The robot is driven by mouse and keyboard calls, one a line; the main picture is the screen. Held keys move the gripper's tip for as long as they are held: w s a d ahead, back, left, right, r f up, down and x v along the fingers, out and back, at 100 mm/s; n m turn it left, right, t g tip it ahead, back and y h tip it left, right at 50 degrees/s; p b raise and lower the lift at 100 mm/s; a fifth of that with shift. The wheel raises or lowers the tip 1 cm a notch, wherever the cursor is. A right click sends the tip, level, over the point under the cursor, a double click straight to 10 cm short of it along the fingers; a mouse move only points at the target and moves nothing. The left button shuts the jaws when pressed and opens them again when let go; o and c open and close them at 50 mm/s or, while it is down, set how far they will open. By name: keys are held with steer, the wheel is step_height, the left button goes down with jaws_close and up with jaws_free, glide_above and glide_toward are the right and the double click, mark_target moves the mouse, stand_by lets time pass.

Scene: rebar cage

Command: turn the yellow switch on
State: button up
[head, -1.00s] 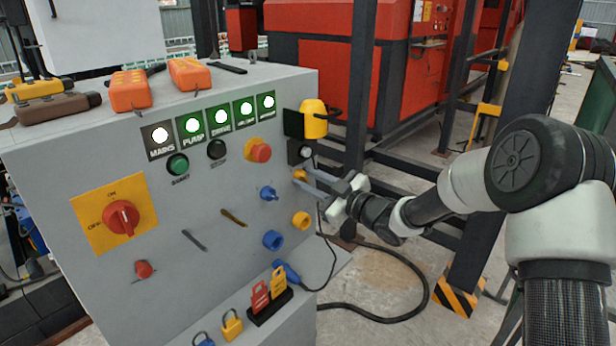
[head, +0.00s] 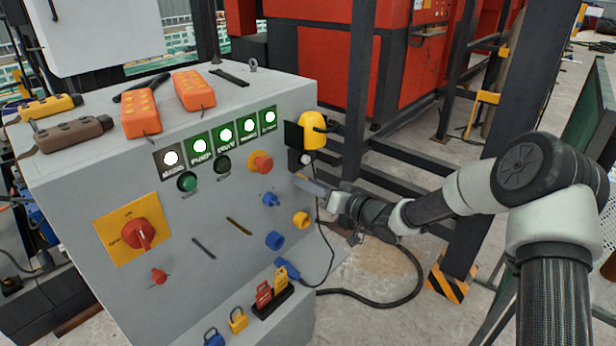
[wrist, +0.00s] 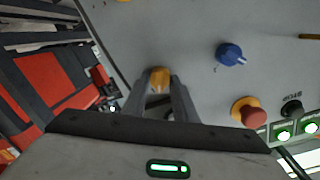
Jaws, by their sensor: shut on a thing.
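The yellow switch (wrist: 160,76) is on the grey panel and shows between my fingertips in the wrist view. In the head view my gripper mostly hides it. My gripper (head: 306,181) is at the right part of the panel face, shut on the yellow switch, with one finger on each side of it. It also shows in the wrist view (wrist: 159,84). Whether the switch has turned is hard to tell from these frames.
A blue switch (head: 271,199) and a red-yellow emergency stop (head: 261,163) sit close to the left of my gripper. A yellow socket (head: 301,220) is below, a yellow lamp (head: 312,132) above. A black post (head: 357,90) stands behind. A black cable (head: 385,291) lies below.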

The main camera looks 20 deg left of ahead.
steer(key=m+p, duration=0.2)
steer(key=m, duration=0.2)
steer(key=shift+w+m+p, duration=0.1)
steer(key=shift+m+p, duration=0.2)
steer(key=shift+p, duration=0.05)
steer(key=shift+m, duration=0.3)
steer(key=o, duration=1)
steer(key=shift+g, duration=0.3)
steer(key=shift+o, duration=0.2)
steer(key=shift+d, duration=0.15)
steer(key=v, duration=1.7)
steer(key=shift+f+p, duration=0.15)
steer(key=shift+p, duration=0.15)
steer(key=shift+d, duration=0.1)
